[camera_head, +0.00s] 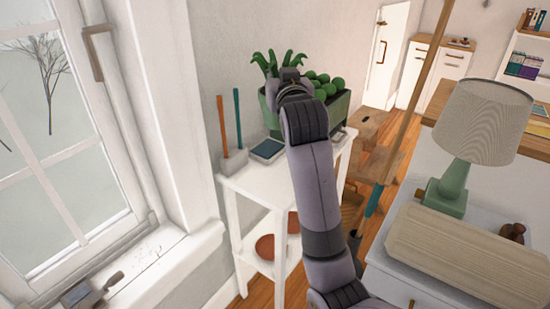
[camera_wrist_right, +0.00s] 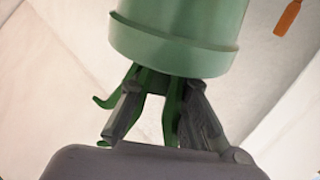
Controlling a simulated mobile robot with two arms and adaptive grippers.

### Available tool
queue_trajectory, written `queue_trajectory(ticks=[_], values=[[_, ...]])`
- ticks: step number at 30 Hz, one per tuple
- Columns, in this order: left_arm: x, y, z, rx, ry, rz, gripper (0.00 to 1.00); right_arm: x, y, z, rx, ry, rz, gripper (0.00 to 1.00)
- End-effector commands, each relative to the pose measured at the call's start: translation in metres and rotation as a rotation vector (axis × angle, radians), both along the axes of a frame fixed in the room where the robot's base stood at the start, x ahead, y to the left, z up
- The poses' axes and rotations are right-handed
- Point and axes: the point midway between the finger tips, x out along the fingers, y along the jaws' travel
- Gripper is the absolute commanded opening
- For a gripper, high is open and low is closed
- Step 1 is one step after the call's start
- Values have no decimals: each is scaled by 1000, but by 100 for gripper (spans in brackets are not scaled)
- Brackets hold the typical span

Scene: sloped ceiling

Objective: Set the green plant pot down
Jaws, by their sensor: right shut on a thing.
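The green plant pot (camera_wrist_right: 180,35) fills the top of the right wrist view, its rim facing down in that picture and green leaves (camera_wrist_right: 105,102) showing below it. My right gripper (camera_wrist_right: 157,85) is shut on the leaves just beyond the rim. In the head view the plant's pointed leaves (camera_head: 268,63) show at the far end of my right arm, above the white side table (camera_head: 250,185). My right gripper (camera_head: 292,78) and arm hide much of the pot there. Whether its base touches the tabletop is hidden. My left gripper is not in view.
The tabletop also holds a small dark-faced box (camera_head: 267,150) and a holder (camera_head: 233,162) with orange and teal sticks. A green planter (camera_head: 340,108) with round foliage is at the back. A window stands left; a lamp (camera_head: 483,122) stands right.

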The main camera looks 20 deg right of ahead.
Motion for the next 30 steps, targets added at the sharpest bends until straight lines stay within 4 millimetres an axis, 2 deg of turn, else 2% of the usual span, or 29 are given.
queue_trajectory(ticks=[1,6,15,18,23,30], values=[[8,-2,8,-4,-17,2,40,0,0,-13,-1,1,0,0],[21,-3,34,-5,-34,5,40,-1,0,-57,-2,1,0,0],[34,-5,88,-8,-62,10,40,-1,0,-127,-1,-3,0,0],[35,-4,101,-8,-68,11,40,-1,0,-140,-1,-4,0,0],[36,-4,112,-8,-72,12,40,-1,0,-150,-1,-5,0,0],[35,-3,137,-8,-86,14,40,-1,0,-180,-1,-4,0,0]])
